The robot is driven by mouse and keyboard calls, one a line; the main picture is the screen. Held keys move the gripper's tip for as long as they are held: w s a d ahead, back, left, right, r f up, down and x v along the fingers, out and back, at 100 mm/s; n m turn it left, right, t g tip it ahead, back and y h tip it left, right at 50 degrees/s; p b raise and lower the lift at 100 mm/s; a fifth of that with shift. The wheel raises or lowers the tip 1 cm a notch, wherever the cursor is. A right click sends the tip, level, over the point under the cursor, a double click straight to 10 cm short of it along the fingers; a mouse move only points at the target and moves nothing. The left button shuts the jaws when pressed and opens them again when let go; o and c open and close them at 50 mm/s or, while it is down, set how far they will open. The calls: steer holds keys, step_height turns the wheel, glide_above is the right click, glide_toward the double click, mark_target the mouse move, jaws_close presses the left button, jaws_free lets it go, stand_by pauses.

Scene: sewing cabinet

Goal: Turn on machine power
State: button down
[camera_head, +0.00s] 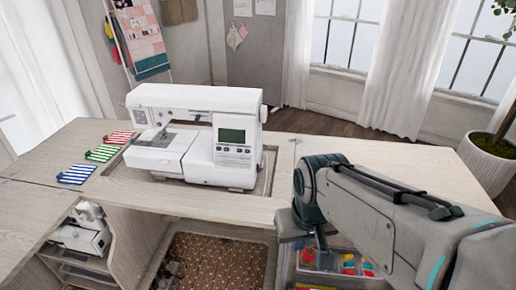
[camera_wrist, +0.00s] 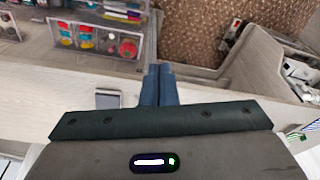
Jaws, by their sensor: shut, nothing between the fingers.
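The white sewing machine (camera_head: 200,135) stands upright in the cabinet top, with a dull green screen (camera_head: 232,135) and small buttons on its front. Its right end faces my arm, and I cannot make out a power switch. My gripper's blue fingers (camera_wrist: 158,84) are together and empty in the wrist view, over the pale cabinet top (camera_wrist: 60,90). In the head view my arm is to the right of the machine, and the fingertips are not clearly seen. The gripper body hides most of the lower wrist view, and I cannot make out the machine there.
Red, green and blue striped cloths (camera_head: 104,152) lie left of the machine. A clear organizer (camera_wrist: 95,45) with colourful items sits below the top's front edge. A small grey piece (camera_wrist: 107,99) lies on the top. A brown dotted mat (camera_head: 215,262) is in the opening below. A potted plant (camera_head: 490,160) stands right.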

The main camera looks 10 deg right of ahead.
steer(key=shift+w, duration=0.1)
steer(key=w+d+f+t+y+b, duration=0.1)
steer(key=w+d, duration=0.1)
steer(key=w, duration=0.8)
steer(key=w+d+t+y+b, duration=0.1)
steer(key=w+d+y, duration=0.1)
steer(key=w, duration=0.8)
steer(key=w+d+f+m+t+y+b, duration=0.1)
steer(key=w+d, duration=0.3)
steer(key=w, duration=0.6)
steer(key=shift+f+t+y, duration=0.3)
steer(key=shift+w+a+f, duration=0.1)
steer(key=x, duration=1)
steer(key=shift+f, duration=0.1)
steer(key=a, duration=0.2)
steer(key=shift+w+a, duration=0.25)
steer(key=shift+a, duration=0.05)
steer(key=shift+w+a, duration=0.1)
steer(key=shift+a, duration=0.5)
